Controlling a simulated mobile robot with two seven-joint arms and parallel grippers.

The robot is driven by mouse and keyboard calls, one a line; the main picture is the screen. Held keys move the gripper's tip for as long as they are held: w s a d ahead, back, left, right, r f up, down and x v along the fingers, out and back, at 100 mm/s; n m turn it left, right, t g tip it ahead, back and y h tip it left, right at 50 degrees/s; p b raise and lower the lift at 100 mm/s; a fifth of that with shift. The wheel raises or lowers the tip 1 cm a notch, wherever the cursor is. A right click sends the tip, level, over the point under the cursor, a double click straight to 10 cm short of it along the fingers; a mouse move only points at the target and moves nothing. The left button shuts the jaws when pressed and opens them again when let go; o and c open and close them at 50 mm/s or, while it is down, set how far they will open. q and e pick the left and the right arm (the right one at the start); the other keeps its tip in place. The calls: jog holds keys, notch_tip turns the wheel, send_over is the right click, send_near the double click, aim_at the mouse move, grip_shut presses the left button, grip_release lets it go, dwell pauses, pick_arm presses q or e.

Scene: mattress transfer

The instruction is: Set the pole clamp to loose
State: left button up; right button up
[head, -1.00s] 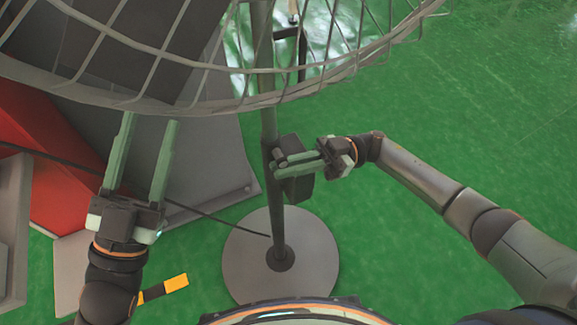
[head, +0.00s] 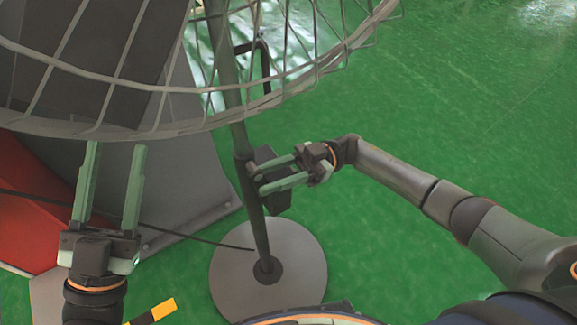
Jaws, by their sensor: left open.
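A pedestal fan stands on a slim grey pole (head: 258,226). The pole clamp (head: 279,200) is a dark block on the right of the pole, below the fan cage. My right gripper (head: 260,180) comes in from the right with its two green fingers apart, in front of the clamp block and pointing at the pole. Its fingers hide part of the clamp, and I cannot tell if they touch it. My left gripper (head: 112,145) is open and empty at the left, fingers pointing up just below the fan cage.
The round fan cage (head: 182,126) covers the upper left. The grey round base (head: 300,275) rests on the green floor. A dark cable (head: 190,237) runs from the left to the base. A red and grey structure (head: 32,230) stands at left. The floor at right is clear.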

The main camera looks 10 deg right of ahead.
pick_arm(q)
jog(key=shift+s+d+r+m+h+b, duration=0.15)
jog(key=shift+s+r+m+h+b, duration=0.6)
jog(key=shift+h, duration=0.3)
jog(key=shift+s+d+r+m+h+b, duration=0.15)
jog(key=shift+s+r+m+h+b, duration=0.3)
jog(key=shift+s+m+h, duration=0.5)
pick_arm(e)
jog(key=v, duration=1.1)
jog(key=shift+d, duration=0.25)
pick_arm(q)
jog(key=shift+w, duration=0.1)
pick_arm(e)
jog(key=shift+w, duration=0.1)
jog(key=shift+c, duration=0.2)
